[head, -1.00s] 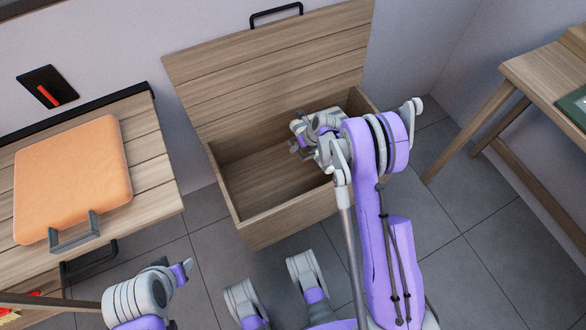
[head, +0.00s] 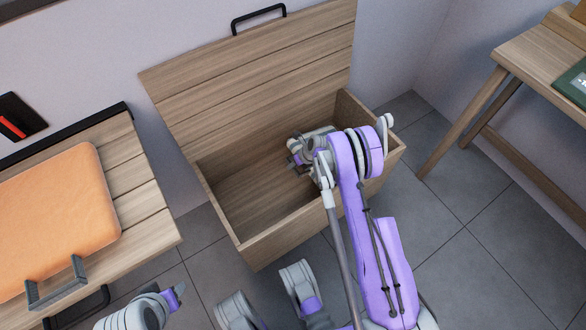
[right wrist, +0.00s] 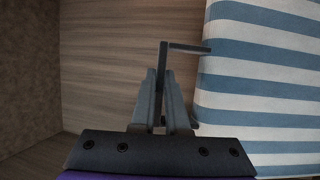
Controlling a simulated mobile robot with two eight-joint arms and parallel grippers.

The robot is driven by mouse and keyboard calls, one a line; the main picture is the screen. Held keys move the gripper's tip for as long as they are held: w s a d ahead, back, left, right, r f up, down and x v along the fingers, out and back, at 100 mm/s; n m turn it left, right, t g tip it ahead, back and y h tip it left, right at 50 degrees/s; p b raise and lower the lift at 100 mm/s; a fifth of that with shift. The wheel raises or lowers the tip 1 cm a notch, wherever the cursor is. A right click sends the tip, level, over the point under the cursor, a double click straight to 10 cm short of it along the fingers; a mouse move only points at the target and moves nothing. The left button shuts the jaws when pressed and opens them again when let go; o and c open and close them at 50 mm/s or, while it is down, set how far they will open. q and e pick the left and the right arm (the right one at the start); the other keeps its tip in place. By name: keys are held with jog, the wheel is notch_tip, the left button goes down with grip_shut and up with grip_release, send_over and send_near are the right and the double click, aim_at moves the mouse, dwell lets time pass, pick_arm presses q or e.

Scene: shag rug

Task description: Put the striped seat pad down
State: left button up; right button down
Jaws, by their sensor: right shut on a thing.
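The striped seat pad (right wrist: 265,85), blue and white, fills the right side of the right wrist view. A grey handle (right wrist: 188,48) shows beside its edge. My right gripper (right wrist: 160,85) is shut on this handle. In the head view my right gripper (head: 298,165) is inside an open wooden chest (head: 225,190), toward its right side; my arm covers the area, and I cannot make out the striped pad there. The wrist view shows wooden boards left of the pad. I cannot tell whether the pad touches the chest's floor.
The chest lid (head: 250,75) stands open against the wall. An orange pad (head: 55,215) with a grey handle lies on a wooden bench (head: 145,205) at the left. A wooden table (head: 535,70) stands at the right. The left part of the chest floor is bare.

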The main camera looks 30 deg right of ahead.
notch_tip(320, 180, down, 2)
jog(key=shift+f, duration=0.1)
jog(key=c, duration=0.9)
grip_release()
